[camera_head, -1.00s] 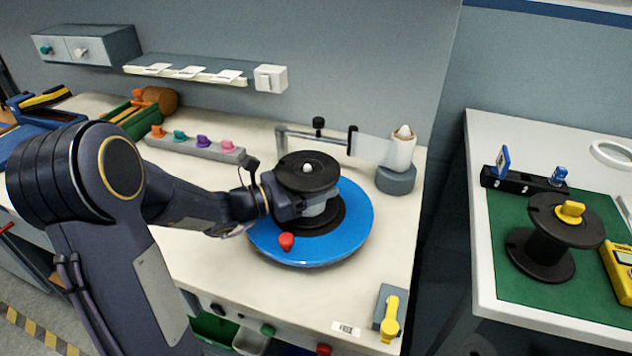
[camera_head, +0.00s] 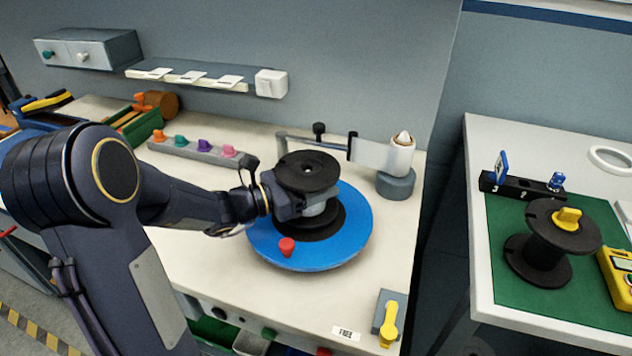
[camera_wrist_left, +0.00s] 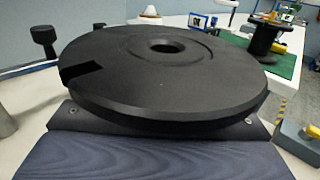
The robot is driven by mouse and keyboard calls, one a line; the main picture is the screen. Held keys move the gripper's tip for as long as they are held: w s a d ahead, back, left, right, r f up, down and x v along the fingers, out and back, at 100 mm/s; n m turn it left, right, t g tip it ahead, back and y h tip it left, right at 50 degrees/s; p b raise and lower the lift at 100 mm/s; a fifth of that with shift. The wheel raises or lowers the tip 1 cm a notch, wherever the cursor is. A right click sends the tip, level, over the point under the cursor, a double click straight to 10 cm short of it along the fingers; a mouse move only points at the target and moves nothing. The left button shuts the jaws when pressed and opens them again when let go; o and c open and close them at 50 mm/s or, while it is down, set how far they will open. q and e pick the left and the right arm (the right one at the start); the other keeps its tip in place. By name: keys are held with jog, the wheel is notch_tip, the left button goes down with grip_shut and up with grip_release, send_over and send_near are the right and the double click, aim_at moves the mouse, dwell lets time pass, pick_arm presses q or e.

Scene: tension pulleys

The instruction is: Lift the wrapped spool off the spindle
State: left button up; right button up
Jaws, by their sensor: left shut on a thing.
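The wrapped spool (camera_head: 306,165) has a black upper flange and a grey wrapped core. It sits over the blue turntable (camera_head: 262,251) and looks level. It also shows in the left wrist view (camera_wrist_left: 165,75), where the top flange fills the middle and its centre hole shows dark. No spindle tip stands out of that hole now. My left gripper (camera_head: 301,206) is shut on the spool's core from the left, below the upper flange. The flange hides most of the fingers. I cannot tell whether the lower flange touches the turntable. My right gripper is not in view.
A red knob (camera_head: 287,246) stands on the turntable's front edge. A metal arm with a white-topped post (camera_head: 396,184) is close behind right. A yellow lever (camera_head: 389,320) is at the front right corner. Another black spool (camera_head: 548,243) stands on a green mat (camera_head: 512,291) across a gap.

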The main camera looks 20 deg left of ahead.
aim_at(316, 165)
pick_arm(q)
jog(key=shift+r+p, duration=0.5)
jog(key=shift+r, duration=0.55)
dwell(0.9)
jog(key=shift+r+p, duration=1.3)
jog(key=shift+r, duration=0.4)
jog(key=shift+r+p, duration=1.15)
jog(key=shift+r, duration=0.6)
jog(key=shift+r, duration=0.15)
jog(key=shift+r+p, duration=1.15)
jog(key=shift+r, duration=0.25)
